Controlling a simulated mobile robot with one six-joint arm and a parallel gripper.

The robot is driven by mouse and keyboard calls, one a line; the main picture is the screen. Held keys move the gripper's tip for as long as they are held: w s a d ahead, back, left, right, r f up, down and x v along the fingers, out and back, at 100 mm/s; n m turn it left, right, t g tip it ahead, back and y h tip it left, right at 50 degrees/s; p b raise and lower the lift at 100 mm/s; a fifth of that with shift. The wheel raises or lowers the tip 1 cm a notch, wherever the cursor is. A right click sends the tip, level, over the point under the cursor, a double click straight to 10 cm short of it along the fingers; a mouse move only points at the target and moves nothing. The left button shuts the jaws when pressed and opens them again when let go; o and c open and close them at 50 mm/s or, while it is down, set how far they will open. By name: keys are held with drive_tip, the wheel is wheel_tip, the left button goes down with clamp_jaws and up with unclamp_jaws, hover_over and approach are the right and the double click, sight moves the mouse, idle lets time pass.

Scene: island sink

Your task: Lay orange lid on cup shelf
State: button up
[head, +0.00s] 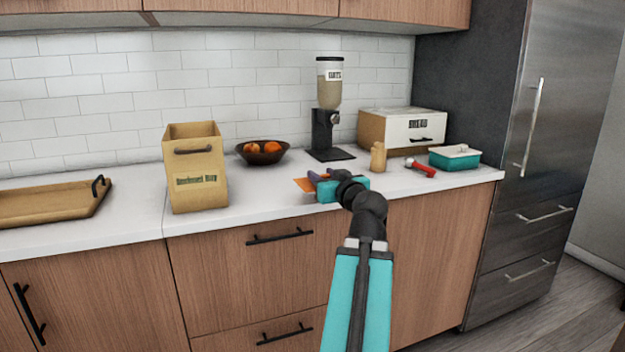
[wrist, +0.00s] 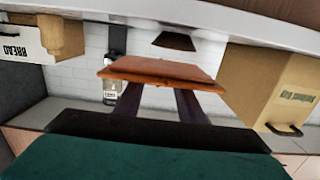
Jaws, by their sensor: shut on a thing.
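The orange lid (head: 303,185) is a flat, thin orange piece at the tip of my gripper (head: 316,178), above or near the front part of the white counter. In the wrist view the lid (wrist: 160,70) spans across the ends of both dark fingers (wrist: 160,92), seen nearly edge-on. My gripper is shut on the lid. The exact gap between lid and counter cannot be told. No cup shelf can be made out in either view.
A tan bin (head: 197,170) and wooden tray (head: 50,203) stand left. Behind are a fruit bowl (head: 262,152) and cereal dispenser (head: 329,110). Right are a bread box (head: 403,128), wooden grinder (head: 378,157), red-handled tool (head: 420,167) and teal container (head: 454,157).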

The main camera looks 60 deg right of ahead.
drive_tip(key=shift+w+d+r+p, duration=0.15)
drive_tip(key=shift+p, duration=0.45)
drive_tip(key=shift+w+d+p, duration=0.25)
drive_tip(key=shift+w+p, duration=0.05)
drive_tip(key=shift+p, duration=0.75)
drive_tip(key=shift+w+d+p, duration=0.2)
drive_tip(key=shift+d+p, duration=0.05)
drive_tip(key=shift+p, duration=0.8)
drive_tip(key=shift+w+d+p, duration=0.25)
drive_tip(key=shift+d+p, duration=0.05)
drive_tip(key=shift+p, duration=0.95)
drive_tip(key=x, duration=0.4)
drive_tip(key=s+d+x, duration=0.1)
drive_tip(key=x, duration=0.3)
drive_tip(key=f+x, duration=0.1)
drive_tip(key=x, duration=0.4)
drive_tip(key=shift+s+d, duration=0.1)
drive_tip(key=shift+d, duration=0.4)
drive_tip(key=shift+f, duration=0.1)
drive_tip(key=shift+f, duration=1.65)
drive_tip(key=shift+f+b, duration=0.15)
drive_tip(key=shift+b, duration=0.15)
